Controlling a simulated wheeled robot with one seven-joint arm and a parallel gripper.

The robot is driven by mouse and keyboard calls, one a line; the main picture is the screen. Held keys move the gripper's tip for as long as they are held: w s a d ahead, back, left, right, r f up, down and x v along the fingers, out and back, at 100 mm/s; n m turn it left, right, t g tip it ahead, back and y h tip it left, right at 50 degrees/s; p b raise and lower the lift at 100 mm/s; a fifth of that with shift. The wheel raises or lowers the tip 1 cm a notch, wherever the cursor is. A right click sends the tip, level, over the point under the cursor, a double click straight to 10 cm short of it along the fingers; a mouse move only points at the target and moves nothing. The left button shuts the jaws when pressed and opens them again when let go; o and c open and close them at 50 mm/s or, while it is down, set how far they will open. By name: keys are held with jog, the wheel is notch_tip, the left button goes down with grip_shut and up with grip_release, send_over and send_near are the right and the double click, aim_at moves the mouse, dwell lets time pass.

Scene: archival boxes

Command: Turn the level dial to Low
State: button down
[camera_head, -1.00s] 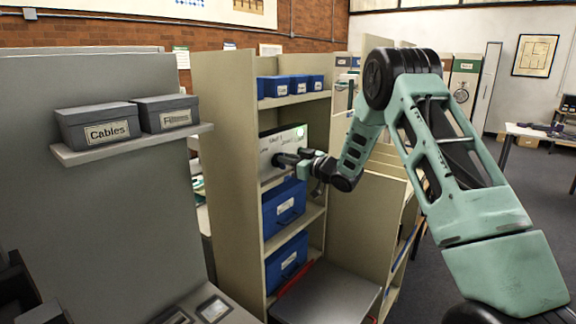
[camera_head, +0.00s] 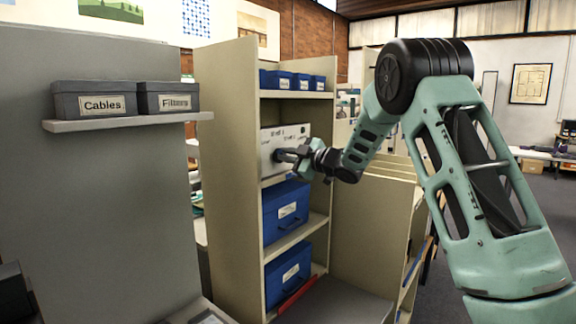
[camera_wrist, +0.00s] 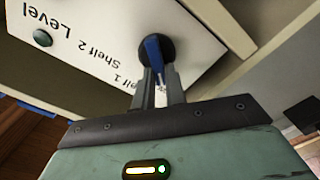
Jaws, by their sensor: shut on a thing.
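The level dial is a round black knob with a blue grip bar (camera_wrist: 154,47), seen in the wrist view on a white panel (camera_wrist: 90,30). The panel carries "Shelf 1", "Shelf 2" and "Level" lettering, upside down in this view. My gripper (camera_wrist: 158,75) is shut on the dial's blue bar, one finger on each side. In the head view my gripper (camera_head: 287,155) is at the white panel (camera_head: 270,137) in the tall beige shelf unit and covers most of the dial. I cannot read a "Low" mark or the dial's setting.
Blue boxes stand on shelves above (camera_head: 277,79) and below (camera_head: 286,211) the panel. Beige side panels (camera_head: 228,160) flank the unit. Grey boxes marked Cables (camera_head: 93,100) and another label sit on a left shelf (camera_head: 130,122).

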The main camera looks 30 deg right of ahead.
jog(key=shift+f+n, duration=0.1)
jog(key=shift+n, duration=0.2)
jog(key=c, duration=1.4)
grip_release()
jog(key=shift+c, duration=0.2)
jog(key=b+v, duration=0.3)
jog(key=v, duration=1.4)
jog(key=shift+s, duration=0.2)
